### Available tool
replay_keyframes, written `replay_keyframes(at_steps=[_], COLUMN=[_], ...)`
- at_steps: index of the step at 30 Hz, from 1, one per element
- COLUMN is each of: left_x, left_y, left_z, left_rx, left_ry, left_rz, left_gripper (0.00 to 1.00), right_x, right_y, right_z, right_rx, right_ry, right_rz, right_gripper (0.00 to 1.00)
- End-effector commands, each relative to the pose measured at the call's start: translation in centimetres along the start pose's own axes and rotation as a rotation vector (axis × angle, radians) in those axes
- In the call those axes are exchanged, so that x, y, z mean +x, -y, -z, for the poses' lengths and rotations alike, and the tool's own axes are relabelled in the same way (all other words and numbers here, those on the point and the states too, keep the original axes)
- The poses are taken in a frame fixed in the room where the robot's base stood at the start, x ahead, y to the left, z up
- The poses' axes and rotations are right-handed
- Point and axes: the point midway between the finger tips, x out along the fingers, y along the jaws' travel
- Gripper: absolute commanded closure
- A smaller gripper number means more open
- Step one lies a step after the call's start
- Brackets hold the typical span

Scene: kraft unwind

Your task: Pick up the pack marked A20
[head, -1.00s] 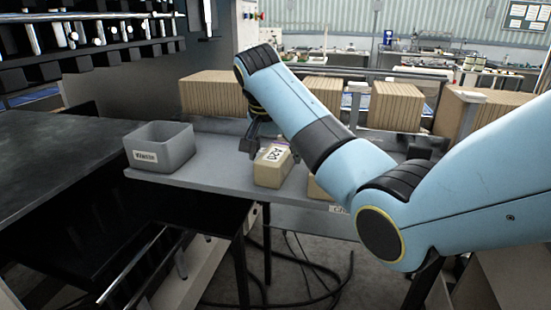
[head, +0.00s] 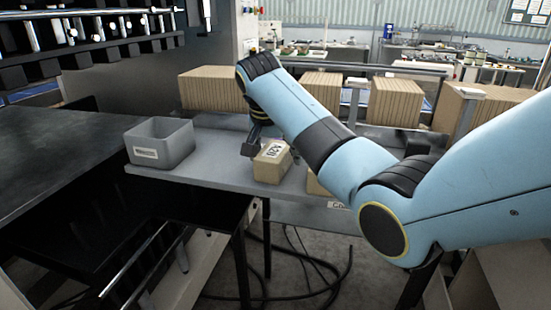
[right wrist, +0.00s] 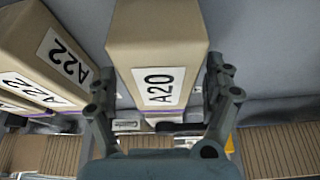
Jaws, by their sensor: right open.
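The pack marked A20 (head: 268,171) is a tan block with a white label, resting on the grey shelf (head: 205,178) in the head view. In the right wrist view the A20 pack (right wrist: 157,38) lies between the two fingers of my right gripper (right wrist: 160,90), one on each side. The fingers are open, and I see no clear grip on the pack. In the head view my right gripper (head: 254,143) is at the pack's far left side, partly hidden behind my arm. My left gripper is not in view.
Packs marked A22 (right wrist: 48,45) stand close to the left of A20 in the right wrist view; one neighbouring pack (head: 315,186) is mostly hidden by my arm. A grey labelled bin (head: 160,150) stands at the shelf's left end. Cardboard stacks (head: 210,88) line the back.

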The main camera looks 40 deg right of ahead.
Motion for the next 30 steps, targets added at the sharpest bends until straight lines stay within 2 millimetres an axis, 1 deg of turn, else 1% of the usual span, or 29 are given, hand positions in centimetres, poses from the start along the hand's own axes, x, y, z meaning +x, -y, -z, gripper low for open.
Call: replay_keyframes(at_steps=[6, 7, 21, 23, 30], left_x=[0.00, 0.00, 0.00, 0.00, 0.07], left_y=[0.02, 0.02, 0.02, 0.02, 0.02], left_z=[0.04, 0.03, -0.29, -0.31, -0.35], left_rx=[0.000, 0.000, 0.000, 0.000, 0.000], left_ry=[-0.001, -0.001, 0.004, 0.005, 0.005], left_rz=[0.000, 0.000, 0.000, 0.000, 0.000], left_gripper=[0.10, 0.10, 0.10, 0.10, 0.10], right_x=[0.04, 0.04, 0.03, 0.03, -0.02], right_y=[0.00, 0.00, 0.00, 0.00, 0.03], right_z=[-0.03, -0.03, -0.02, -0.02, 0.04], right_rx=[0.000, 0.000, 0.000, 0.000, 0.001], right_ry=[0.000, 0.000, 0.000, 0.000, -0.001], right_rz=[0.000, 0.000, 0.000, 0.000, 0.001], right_gripper=[0.15, 0.17, 0.78, 0.85, 0.85])
